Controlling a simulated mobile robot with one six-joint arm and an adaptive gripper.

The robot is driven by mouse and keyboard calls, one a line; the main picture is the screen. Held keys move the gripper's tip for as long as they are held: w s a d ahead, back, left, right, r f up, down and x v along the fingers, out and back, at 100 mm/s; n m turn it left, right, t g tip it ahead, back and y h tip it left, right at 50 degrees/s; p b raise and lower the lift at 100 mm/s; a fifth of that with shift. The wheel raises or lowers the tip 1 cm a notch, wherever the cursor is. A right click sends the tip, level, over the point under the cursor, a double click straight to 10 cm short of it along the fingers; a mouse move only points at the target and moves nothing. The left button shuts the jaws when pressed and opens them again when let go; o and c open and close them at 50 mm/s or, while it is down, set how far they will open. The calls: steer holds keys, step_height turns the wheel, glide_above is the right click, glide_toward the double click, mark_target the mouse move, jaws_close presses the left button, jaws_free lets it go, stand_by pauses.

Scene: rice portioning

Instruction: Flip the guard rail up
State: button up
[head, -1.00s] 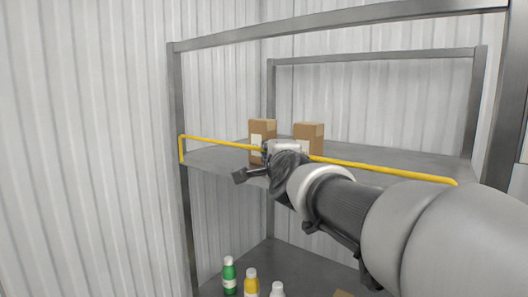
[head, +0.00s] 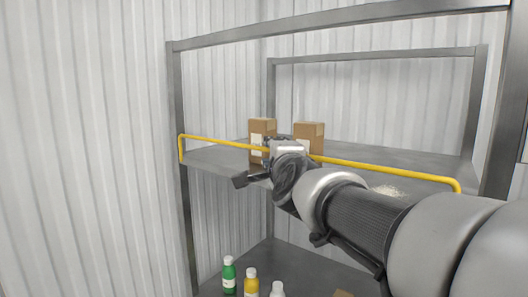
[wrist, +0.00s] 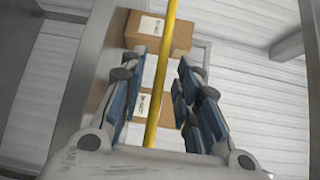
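The yellow guard rail (head: 225,143) runs along the front of the upper shelf (head: 215,158). Its left end post stands up from the shelf edge, so the bar sits above the front edge. My gripper (head: 272,152) is at the middle of the bar, and my arm hides part of the rail. In the wrist view the rail (wrist: 166,50) passes between the blue-padded fingers of my gripper (wrist: 158,80). The fingers are apart, with gaps visible on both sides of the bar.
Two brown boxes stand on the upper shelf, one left (head: 261,127) and one right (head: 314,130). A small white pile (head: 388,190) lies on the shelf at right. Green (head: 229,277), yellow (head: 251,284) and white (head: 277,290) bottles stand below. Grey posts (head: 181,110) frame the rack.

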steer(key=s+d, duration=0.1)
steer(key=s, duration=0.8)
steer(key=shift+s+r, duration=0.25)
steer(key=shift+s, duration=0.05)
steer(key=shift+d+f, duration=0.1)
steer(key=s+d+f+n+g+b, duration=0.2)
steer(key=s+f+n+g+b, duration=0.45)
steer(key=f, duration=0.95)
steer(key=s+d+f+n+g+b, duration=0.25)
steer(key=s+f+n, duration=0.45)
steer(key=s+f, duration=0.6)
steer(key=s+d+f+n+g+h+b, duration=0.2)
steer(key=s+d+f, duration=0.3)
steer(key=s+f, duration=0.3)
step_height(320, 180, down, 4)
steer(key=shift+s+d+f+n+g, duration=0.15)
steer(key=shift+s+f+n+g, duration=0.1)
steer(key=shift+n+g, duration=0.6)
steer(key=shift+w, duration=0.1)
